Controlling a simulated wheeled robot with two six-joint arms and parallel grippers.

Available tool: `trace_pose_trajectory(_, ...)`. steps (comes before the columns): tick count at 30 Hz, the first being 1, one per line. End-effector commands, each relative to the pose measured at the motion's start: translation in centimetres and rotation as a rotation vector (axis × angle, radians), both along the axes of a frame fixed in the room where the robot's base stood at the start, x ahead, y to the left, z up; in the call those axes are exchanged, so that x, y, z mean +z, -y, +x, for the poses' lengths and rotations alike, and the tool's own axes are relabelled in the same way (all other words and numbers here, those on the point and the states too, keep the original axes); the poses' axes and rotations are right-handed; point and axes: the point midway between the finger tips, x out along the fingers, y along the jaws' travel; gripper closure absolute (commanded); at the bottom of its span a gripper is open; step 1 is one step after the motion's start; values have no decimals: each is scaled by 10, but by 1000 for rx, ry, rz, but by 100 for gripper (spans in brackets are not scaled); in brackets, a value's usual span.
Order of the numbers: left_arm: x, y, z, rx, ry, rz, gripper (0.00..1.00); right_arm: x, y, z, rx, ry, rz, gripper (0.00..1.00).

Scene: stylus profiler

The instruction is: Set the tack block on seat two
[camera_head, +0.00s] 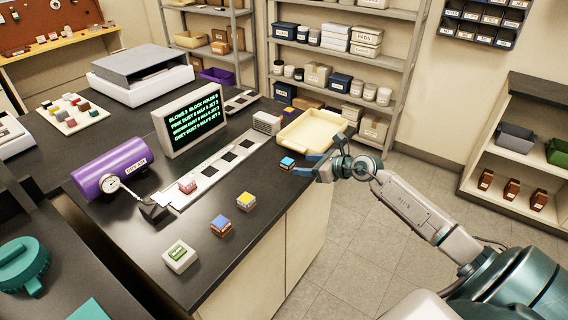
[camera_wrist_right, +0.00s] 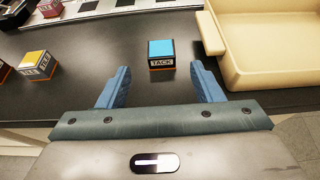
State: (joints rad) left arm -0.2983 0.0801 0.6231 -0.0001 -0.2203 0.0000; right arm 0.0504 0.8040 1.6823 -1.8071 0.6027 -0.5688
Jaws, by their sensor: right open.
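The tack block (camera_head: 287,163) has a blue top and an orange-and-dark lower part. It stands on the black bench near its right edge. In the right wrist view the tack block (camera_wrist_right: 162,54) shows its TACK label. My right gripper (camera_head: 307,164) is open beside it; in the wrist view the block is just ahead of the gap between the blue fingers (camera_wrist_right: 160,76), not gripped. A pale strip (camera_head: 196,181) with several dark square seats runs along the bench; a red-topped block (camera_head: 187,186) sits on it. I cannot tell which seat is two. My left gripper is not in view.
A cream tray (camera_head: 312,131) lies close behind the tack block. A screen (camera_head: 194,118) and a purple cylinder with gauge (camera_head: 112,166) stand behind the strip.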

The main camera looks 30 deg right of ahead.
Motion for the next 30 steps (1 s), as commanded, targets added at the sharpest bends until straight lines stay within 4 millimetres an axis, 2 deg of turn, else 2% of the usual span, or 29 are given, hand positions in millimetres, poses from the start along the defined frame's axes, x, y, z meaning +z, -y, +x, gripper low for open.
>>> trace_pose_trajectory(3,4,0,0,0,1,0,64,-4,-5,12,-3,2,4,40)
trace_pose_trajectory(11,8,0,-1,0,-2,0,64,-9,-9,24,-2,-1,3,40)
trace_pose_trajectory(18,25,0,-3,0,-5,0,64,-14,-20,51,-2,-1,8,40)
trace_pose_trajectory(21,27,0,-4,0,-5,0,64,-21,-23,61,-2,0,6,40)
trace_pose_trajectory(30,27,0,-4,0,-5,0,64,-26,-26,66,-1,-2,1,40)
